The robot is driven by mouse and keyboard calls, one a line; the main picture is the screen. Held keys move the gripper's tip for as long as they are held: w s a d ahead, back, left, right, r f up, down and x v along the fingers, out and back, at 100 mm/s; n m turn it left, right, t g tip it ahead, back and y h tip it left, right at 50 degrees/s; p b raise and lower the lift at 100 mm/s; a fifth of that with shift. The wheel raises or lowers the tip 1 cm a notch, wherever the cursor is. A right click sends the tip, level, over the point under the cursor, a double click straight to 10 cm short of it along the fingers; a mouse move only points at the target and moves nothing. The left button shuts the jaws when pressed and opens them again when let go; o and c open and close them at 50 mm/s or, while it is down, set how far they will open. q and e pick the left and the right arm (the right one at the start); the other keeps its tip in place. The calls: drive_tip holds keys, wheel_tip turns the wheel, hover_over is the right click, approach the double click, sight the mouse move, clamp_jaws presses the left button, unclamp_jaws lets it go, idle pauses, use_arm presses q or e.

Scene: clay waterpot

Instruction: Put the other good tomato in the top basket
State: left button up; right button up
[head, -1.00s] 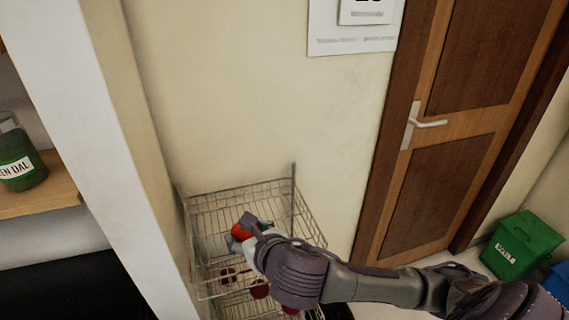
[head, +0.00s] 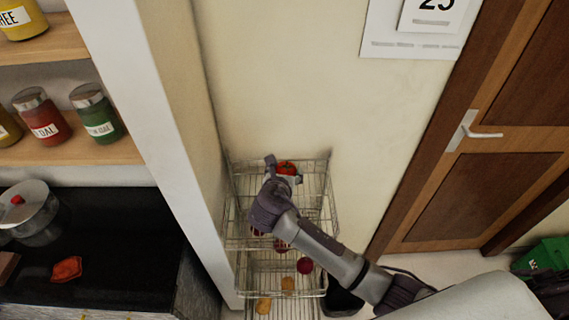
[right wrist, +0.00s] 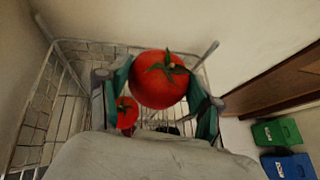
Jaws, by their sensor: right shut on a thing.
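A red tomato with a green stem (head: 287,168) is held between the fingers of my right gripper (head: 284,177). The tomato fills the space between the two fingers in the right wrist view (right wrist: 158,82). The gripper is over the top basket (head: 318,166) of a wire rack beside the wall. A second red tomato (right wrist: 127,113) shows smaller and lower in the right wrist view, against the basket wires. My gripper and arm hide part of the basket in the head view. My left gripper is out of view.
Lower baskets hold dark red round items (head: 305,265) and orange-yellow items (head: 264,305). A white shelf post (head: 165,130) stands left of the rack. A black counter (head: 110,225) bears a pot (head: 38,212) and a red crumpled item (head: 67,268). Jars stand above.

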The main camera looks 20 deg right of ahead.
drive_tip(key=shift+f, duration=0.9)
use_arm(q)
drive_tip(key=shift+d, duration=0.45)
use_arm(e)
drive_tip(key=shift+a+f, duration=0.1)
drive_tip(key=shift+f, duration=0.3)
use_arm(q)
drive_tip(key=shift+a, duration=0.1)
use_arm(e)
drive_tip(key=o, duration=1.2)
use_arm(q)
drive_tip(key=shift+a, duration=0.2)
use_arm(e)
drive_tip(key=shift+o, duration=0.4)
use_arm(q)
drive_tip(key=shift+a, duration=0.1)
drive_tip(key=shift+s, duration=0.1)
use_arm(e)
drive_tip(key=shift+s, duration=0.15)
drive_tip(key=v, duration=1.2)
